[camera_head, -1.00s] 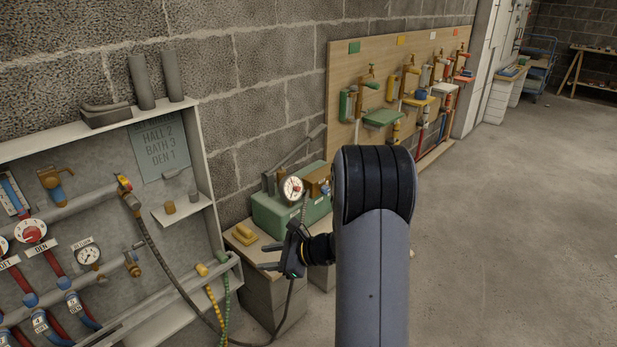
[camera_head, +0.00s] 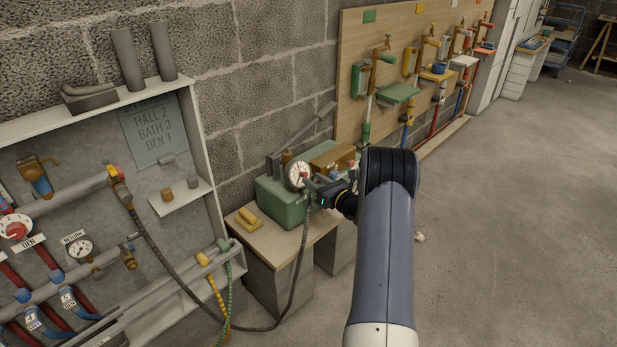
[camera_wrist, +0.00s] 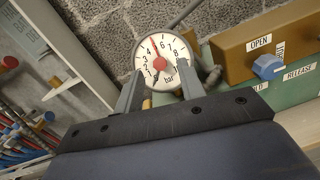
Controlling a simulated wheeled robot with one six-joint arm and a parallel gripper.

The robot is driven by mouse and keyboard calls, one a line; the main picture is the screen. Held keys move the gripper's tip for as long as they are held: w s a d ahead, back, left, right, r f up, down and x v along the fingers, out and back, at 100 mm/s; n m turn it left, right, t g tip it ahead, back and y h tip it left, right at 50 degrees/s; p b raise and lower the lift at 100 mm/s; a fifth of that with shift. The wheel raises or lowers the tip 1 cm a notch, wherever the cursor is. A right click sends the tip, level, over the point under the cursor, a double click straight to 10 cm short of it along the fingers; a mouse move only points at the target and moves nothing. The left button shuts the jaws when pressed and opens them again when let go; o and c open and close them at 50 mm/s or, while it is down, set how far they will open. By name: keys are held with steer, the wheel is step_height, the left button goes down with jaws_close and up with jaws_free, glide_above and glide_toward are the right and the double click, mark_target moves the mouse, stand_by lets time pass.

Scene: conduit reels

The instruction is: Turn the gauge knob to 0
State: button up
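A round white gauge (camera_head: 298,175) stands on a green box (camera_head: 281,203) on the small bench. In the wrist view the gauge (camera_wrist: 143,53) has black numbers, "bar" and a red centre knob (camera_wrist: 160,63). Its red pointer leans up and slightly left, near 5. My gripper (camera_wrist: 160,69) is open, with one finger at each side of the lower dial and the red knob between them. I cannot tell if the fingers touch the gauge. In the head view my gripper (camera_head: 311,184) is at the gauge's right and partly hidden.
A blue knob (camera_wrist: 268,67) sits on a brown block (camera_wrist: 240,48) right of the gauge, near OPEN and RELEASE labels. A dark hose (camera_head: 300,250) hangs from the gauge. A yellow item (camera_head: 246,219) lies on the bench (camera_head: 262,238). Open floor lies to the right.

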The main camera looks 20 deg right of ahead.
mark_target(306, 175)
steer(key=shift+x, duration=1.75)
jaws_close()
